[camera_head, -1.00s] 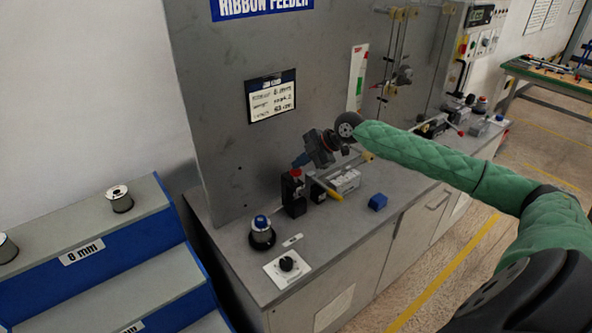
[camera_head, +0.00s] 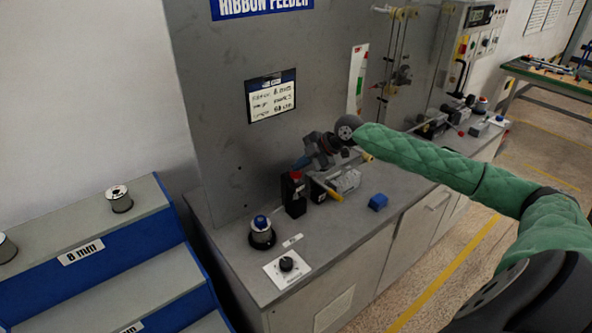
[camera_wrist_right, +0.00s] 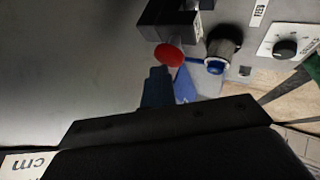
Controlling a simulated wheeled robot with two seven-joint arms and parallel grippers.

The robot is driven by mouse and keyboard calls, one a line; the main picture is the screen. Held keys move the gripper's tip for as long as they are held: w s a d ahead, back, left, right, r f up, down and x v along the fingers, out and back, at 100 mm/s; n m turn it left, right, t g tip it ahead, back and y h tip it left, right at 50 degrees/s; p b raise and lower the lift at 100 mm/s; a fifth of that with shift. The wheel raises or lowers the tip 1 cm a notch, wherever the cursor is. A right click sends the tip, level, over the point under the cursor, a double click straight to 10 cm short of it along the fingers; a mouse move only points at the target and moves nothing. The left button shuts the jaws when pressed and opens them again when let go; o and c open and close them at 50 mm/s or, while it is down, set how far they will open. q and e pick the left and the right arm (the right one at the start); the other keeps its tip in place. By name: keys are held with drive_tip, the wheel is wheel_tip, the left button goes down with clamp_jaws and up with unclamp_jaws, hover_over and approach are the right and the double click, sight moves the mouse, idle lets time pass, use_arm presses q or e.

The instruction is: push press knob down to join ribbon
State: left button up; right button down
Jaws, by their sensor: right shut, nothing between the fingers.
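The press is a small black block (camera_head: 295,199) on the grey bench, with a red press knob (camera_head: 296,175) on its top. My right gripper (camera_head: 299,164) is shut and empty, its fingertips just above and beside the knob in the head view. In the right wrist view the red knob (camera_wrist_right: 168,55) shows just beyond the dark blue fingertips (camera_wrist_right: 160,76), with the black press (camera_wrist_right: 178,26) behind it. I cannot tell whether the fingertips touch the knob. The ribbon cannot be made out clearly. My left gripper is out of view.
A spool with a blue top (camera_head: 262,234) and a dial plate (camera_head: 287,267) stand at the bench's near left. A yellow handle (camera_head: 334,195) and a blue block (camera_head: 377,202) lie right of the press. The upright panel (camera_head: 220,120) rises close behind.

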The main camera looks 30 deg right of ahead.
sight(300, 172)
drive_tip(key=shift+f, duration=0.25)
drive_tip(key=shift+r, duration=0.2)
drive_tip(key=shift+r+p, duration=0.65)
drive_tip(key=shift+r, duration=0.55)
drive_tip(key=shift+r, duration=0.1)
wheel_tip(300, 172, up, 5)
drive_tip(key=p, duration=0.2)
drive_tip(key=shift+p, duration=0.35)
idle(0.4)
